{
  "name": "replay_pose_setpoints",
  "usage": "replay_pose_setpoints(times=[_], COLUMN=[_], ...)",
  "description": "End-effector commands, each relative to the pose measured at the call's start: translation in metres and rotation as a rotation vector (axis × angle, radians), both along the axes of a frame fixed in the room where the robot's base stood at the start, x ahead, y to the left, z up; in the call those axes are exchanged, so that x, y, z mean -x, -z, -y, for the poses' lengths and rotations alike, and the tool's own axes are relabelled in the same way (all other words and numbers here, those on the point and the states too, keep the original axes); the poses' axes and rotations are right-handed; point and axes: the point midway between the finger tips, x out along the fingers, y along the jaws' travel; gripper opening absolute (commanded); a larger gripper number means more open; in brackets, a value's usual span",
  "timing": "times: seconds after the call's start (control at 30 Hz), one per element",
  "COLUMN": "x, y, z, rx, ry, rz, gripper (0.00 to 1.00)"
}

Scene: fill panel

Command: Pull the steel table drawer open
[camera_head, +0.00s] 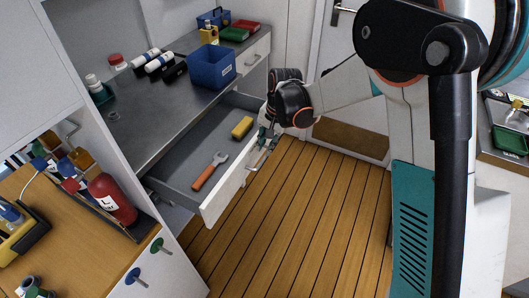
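The drawer (212,205) under the steel table (140,122) stands well out from the table, and its grey inside shows. An orange-handled wrench (208,172) and a yellow block-like item (242,127) lie in it. The drawer's handle (260,158) is on its white front, facing the wooden floor. My gripper (266,140) is at the drawer front, close to the handle and partly over it. The fingers are small and dark here, so I cannot tell whether they are shut on the handle or only beside it.
A blue bin (212,68), dark and white cylinders, and red and green boxes stand on the steel table. A wooden counter (75,245) with a red bottle (110,198) is at the lower left. The plank floor (285,225) in front of the drawer is clear.

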Motion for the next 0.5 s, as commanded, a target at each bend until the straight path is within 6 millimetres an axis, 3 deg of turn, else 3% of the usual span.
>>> replay_pose_setpoints(times=[0.2, 0.5], x=[0.003, 0.003], y=[-0.033, -0.043], z=[0.007, 0.009], rx=[0.0, 0.0], ry=[0.0, 0.0], rz=[0.0, 0.0], gripper=[0.18, 0.18])
